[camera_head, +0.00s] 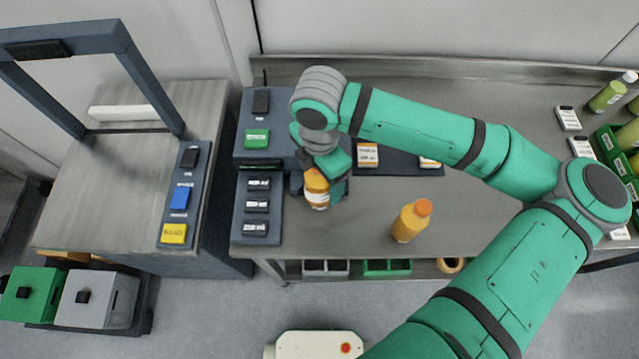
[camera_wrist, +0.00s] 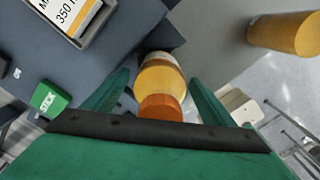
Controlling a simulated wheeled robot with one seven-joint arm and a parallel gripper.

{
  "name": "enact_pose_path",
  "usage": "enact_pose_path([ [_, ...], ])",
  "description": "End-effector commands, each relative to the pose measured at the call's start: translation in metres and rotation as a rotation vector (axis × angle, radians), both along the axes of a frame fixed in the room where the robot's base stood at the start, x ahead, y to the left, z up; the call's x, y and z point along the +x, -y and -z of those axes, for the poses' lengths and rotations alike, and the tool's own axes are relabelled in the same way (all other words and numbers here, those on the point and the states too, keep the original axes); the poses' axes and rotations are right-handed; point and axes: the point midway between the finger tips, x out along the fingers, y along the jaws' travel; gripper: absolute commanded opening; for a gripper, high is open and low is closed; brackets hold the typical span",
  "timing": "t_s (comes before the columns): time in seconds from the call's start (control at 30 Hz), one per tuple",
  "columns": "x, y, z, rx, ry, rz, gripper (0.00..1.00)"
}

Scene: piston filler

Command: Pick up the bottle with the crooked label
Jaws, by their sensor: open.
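An orange bottle (camera_head: 317,194) with a white label stands near the front edge of the counter, partly covered by my gripper. Its label looks slanted in the head view, but it is too small to be sure. My gripper (camera_wrist: 158,79) is open, with one finger on each side of this bottle; the orange cap and yellow body (camera_wrist: 161,76) show between the fingers. I cannot tell whether the fingers touch it. A second orange bottle (camera_head: 409,222) stands to the right on bare counter, with no label seen; it also shows in the wrist view (camera_wrist: 285,34).
A dark control panel (camera_head: 257,207) with buttons lies left of the bottle. Green bottles and green bins (camera_head: 612,148) are at the far right. The counter (camera_head: 470,225) right of the second bottle is clear.

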Motion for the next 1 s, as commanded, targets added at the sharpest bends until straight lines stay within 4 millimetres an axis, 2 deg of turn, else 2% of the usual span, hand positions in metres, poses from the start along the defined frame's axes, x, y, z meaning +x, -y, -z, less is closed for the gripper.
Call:
enact_pose_path([
  [0.17,0.000,0.000,0.017,0.000,-0.001,0.001,0.78],
  [0.4,0.000,0.000,0.019,0.000,0.000,0.001,0.78],
  [0.43,0.000,0.000,0.019,0.000,0.000,0.001,0.75],
  [0.6,0.000,0.000,0.019,0.000,0.000,0.001,0.35],
  [0.7,0.001,0.000,0.018,0.001,0.001,0.001,0.14],
  [1.0,0.001,-0.001,0.015,0.000,0.002,-0.002,0.14],
])
